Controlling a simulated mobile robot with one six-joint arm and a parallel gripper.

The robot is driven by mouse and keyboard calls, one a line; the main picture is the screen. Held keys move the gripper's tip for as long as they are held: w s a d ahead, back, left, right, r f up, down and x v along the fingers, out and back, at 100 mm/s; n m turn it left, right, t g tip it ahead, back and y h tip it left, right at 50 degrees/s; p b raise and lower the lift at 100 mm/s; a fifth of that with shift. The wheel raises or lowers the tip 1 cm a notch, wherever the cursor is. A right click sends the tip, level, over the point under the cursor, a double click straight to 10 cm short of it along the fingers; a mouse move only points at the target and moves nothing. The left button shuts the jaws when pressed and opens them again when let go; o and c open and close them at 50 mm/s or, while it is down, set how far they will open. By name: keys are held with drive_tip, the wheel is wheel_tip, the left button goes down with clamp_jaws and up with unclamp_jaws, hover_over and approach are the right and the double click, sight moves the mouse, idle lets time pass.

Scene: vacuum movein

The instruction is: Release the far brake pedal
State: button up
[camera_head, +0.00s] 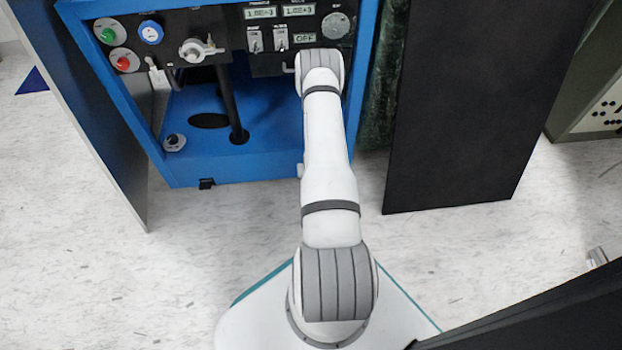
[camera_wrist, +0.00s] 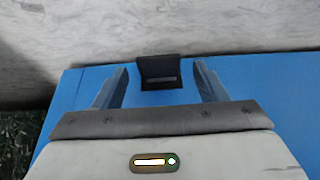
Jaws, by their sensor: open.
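In the wrist view, a dark brake pedal (camera_wrist: 159,72) sticks out from the edge of a blue cart frame (camera_wrist: 85,85). My gripper (camera_wrist: 162,84) is open, with one finger to each side of the pedal and clear gaps on both sides. I cannot tell whether the fingers are level with the pedal in depth. In the head view, another small black pedal (camera_head: 206,183) shows at the lower front edge of the blue cart (camera_head: 240,170). My gripper is mostly hidden behind my arm there, and so is the pedal seen in the wrist view.
The cart's control panel (camera_head: 230,28) carries knobs, switches and displays. A black panel (camera_head: 460,110) stands to the right of the cart, with a dark green surface (camera_head: 383,90) between. The pale floor (camera_head: 220,220) in front is clear.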

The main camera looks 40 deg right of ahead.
drive_tip(key=shift+w+f, duration=0.15)
drive_tip(key=shift+f, duration=0.2)
drive_tip(key=shift+c, duration=0.5)
